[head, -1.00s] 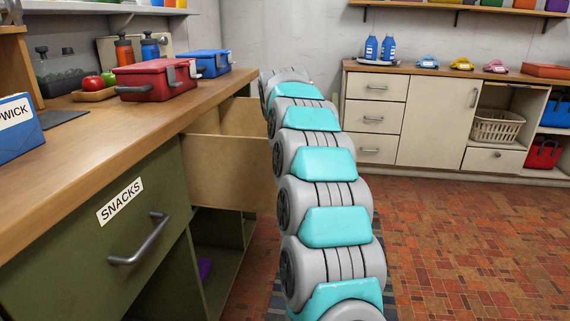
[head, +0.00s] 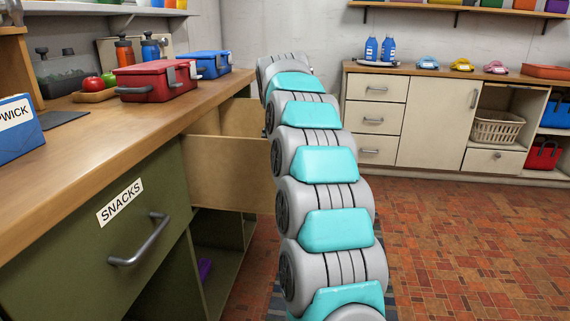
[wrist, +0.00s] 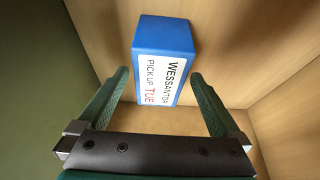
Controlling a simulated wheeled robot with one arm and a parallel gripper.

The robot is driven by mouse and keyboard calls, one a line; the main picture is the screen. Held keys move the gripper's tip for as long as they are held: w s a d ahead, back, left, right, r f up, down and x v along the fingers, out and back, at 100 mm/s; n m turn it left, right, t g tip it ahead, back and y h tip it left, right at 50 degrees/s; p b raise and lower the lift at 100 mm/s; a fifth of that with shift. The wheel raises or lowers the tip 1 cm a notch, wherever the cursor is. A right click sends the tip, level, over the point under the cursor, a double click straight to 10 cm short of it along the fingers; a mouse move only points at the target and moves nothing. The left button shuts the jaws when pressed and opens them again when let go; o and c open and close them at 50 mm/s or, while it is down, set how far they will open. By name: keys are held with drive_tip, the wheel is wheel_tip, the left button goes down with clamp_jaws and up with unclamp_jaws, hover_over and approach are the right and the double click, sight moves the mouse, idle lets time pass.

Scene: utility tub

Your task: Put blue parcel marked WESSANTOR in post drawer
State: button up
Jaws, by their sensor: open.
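The blue parcel (wrist: 163,62) shows in the wrist view, with a white label reading WESSANTOR, PICK UP TUE. It is inside a wooden-walled space that looks like the inside of a drawer. My gripper (wrist: 158,88) is open, its two green fingers apart on either side of the parcel's near end, with nothing held between them. In the head view an open wooden drawer (head: 228,172) sticks out from the counter, and my arm reaches beside it. My gripper and the parcel are hidden there. I see no label on this drawer.
The shut green SNACKS drawer (head: 112,230) is at the near left. Another blue parcel (head: 18,128), its label ending in WICK, lies on the counter (head: 90,130). A red lunchbox (head: 155,80) and a blue one (head: 207,64) stand behind. The tiled floor at right is clear.

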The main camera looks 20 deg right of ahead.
drive_tip(key=v, duration=0.8)
drive_tip(key=shift+r, duration=0.1)
